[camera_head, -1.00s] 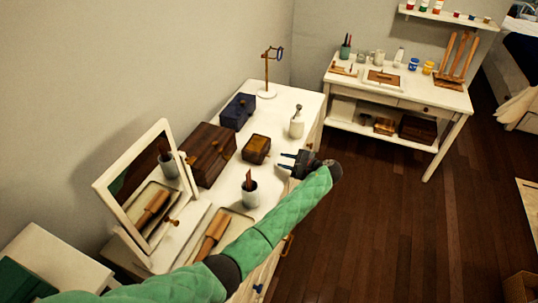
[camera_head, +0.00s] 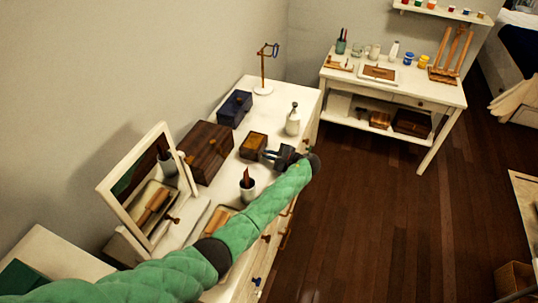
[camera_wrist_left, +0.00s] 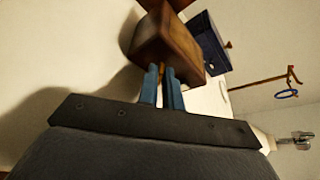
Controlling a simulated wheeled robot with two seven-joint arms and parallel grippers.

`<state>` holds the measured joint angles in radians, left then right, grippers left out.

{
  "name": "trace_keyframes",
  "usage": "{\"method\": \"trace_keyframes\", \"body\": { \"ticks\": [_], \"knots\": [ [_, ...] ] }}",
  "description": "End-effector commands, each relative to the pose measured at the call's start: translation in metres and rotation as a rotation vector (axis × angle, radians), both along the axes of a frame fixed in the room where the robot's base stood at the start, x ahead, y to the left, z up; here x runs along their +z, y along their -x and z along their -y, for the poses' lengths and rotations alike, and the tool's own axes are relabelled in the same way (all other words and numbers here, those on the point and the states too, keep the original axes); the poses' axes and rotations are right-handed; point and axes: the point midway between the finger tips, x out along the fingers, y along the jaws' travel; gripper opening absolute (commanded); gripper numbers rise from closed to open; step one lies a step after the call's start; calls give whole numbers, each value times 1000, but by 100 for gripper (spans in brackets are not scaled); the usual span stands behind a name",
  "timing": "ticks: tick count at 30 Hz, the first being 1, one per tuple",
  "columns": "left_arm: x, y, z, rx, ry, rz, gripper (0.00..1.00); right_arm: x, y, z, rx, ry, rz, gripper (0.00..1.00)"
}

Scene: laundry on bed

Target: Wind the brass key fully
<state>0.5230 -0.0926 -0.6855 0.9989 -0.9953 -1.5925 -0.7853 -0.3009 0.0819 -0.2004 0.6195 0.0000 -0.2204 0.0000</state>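The small wooden box (camera_head: 253,145) stands on the white dresser, and its brown side also fills the upper middle of the left wrist view (camera_wrist_left: 178,52). A bit of brass (camera_wrist_left: 164,74), which looks like the key, shows at the box's near side, between the fingertips. My left gripper (camera_head: 268,156) is right beside the box, its two blue fingers (camera_wrist_left: 162,88) pointing at it with a narrow gap between them. I cannot tell whether they press on the key. My right gripper is out of view.
On the dresser (camera_head: 283,160) are a larger wooden box (camera_head: 207,150), a dark blue box (camera_head: 235,108), a white bottle (camera_head: 293,122), a cup (camera_head: 247,189), a mirror (camera_head: 150,195) and a brass stand (camera_head: 263,75). Open floor lies to the right.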

Motion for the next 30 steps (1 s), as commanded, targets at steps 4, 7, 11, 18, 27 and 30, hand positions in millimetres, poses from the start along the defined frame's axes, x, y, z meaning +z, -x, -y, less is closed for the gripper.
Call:
{"method": "trace_keyframes", "body": {
  "ticks": [4, 7, 11, 18, 27, 30],
  "knots": [
    [0, 0, 0, 0, 0, 0, 0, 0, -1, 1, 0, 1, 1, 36],
    [0, 0, 1, 0, -2, -6, 0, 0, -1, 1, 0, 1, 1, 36],
    [1, 0, 1, 1, -10, -32, 0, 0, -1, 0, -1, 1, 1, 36],
    [3, -2, 2, 0, -53, -157, 0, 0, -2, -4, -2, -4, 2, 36],
    [4, -5, 2, 0, -126, -372, 0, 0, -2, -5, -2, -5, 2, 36],
    [3, -5, 3, 0, -146, -434, 0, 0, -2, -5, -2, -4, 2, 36]
  ]
}}
